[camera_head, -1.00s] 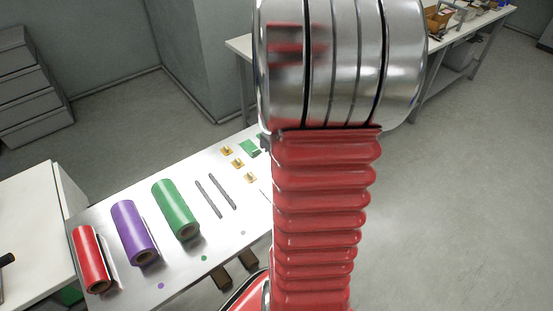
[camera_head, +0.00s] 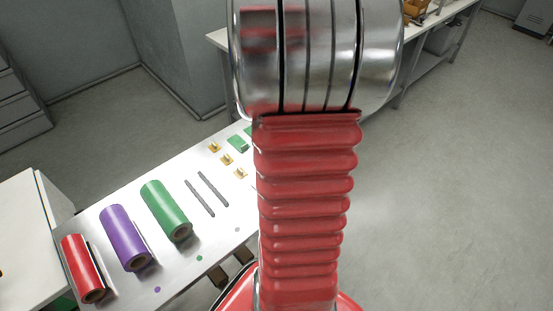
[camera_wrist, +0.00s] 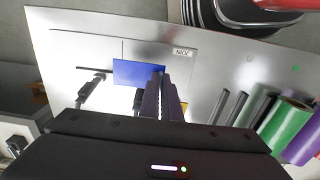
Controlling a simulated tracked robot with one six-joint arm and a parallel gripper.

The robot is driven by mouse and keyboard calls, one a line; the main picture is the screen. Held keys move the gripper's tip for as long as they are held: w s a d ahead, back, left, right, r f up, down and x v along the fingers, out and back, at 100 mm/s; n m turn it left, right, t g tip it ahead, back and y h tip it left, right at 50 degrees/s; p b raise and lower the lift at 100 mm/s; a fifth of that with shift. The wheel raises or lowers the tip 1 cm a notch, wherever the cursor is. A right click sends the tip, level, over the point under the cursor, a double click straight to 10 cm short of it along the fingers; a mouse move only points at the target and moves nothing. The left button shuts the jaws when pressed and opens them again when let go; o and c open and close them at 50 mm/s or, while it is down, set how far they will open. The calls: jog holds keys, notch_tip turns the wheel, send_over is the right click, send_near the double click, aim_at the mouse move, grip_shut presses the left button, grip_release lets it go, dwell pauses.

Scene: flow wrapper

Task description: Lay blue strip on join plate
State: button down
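The blue strip (camera_wrist: 134,72) is a flat blue rectangle in the wrist view. My gripper (camera_wrist: 160,74) is at its right end, with the two slim fingers close together and seemingly pinching that edge. A pale flat panel with thin outlines (camera_wrist: 95,47) lies beyond the strip on the metal table; it may be the join plate, but I cannot tell for sure. I cannot tell the strip's height above it. In the head view my arm hides the gripper and the strip.
The metal table (camera_head: 190,255) carries red (camera_head: 80,268), purple (camera_head: 124,238) and green (camera_head: 165,210) rolls, two dark bars (camera_head: 200,197), small gold pieces (camera_head: 227,160) and a green piece (camera_head: 238,144). A dark clamp-like part (camera_wrist: 90,90) is left of the strip.

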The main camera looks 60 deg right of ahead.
jog(key=shift+f, duration=2.75)
jog(key=c, duration=1.9)
grip_release()
jog(key=shift+r, duration=0.1)
notch_tip(320, 180, up, 14)
jog(key=shift+f, duration=0.25)
